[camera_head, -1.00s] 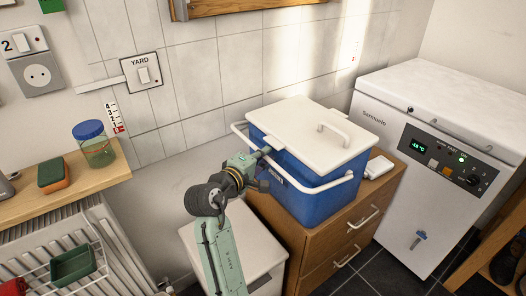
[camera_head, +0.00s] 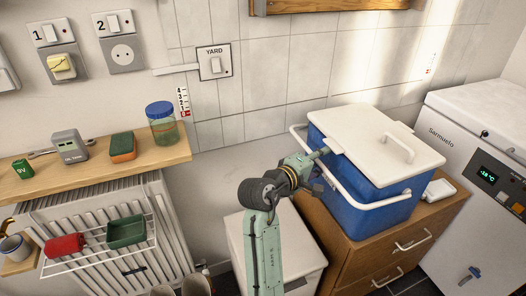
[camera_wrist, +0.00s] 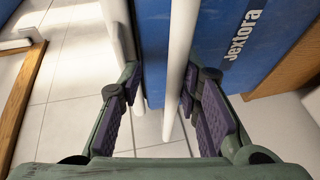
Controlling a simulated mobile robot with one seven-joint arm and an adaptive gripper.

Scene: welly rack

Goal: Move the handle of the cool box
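The cool box (camera_head: 375,203) is blue with a white lid (camera_head: 375,140) on top, and stands on a wooden drawer unit. Its handle (camera_head: 385,203) is a white bar lowered along the front side, below the lid. My gripper (camera_head: 317,178) is at the left front corner of the box. In the wrist view, my gripper (camera_wrist: 160,115) is open, with the handle bar (camera_wrist: 182,50) running between its fingers, nearer the right one. The blue wall (camera_wrist: 245,50) with the word Jextora lies behind the bar. Contact with the handle cannot be told.
The wooden drawer unit (camera_head: 350,262) bears the box and a small white container (camera_head: 439,190). A white freezer (camera_head: 455,225) stands to the right. A white bin (camera_head: 257,240) is below my arm. A shelf (camera_head: 100,172) and radiator are at left; the tiled wall is close behind.

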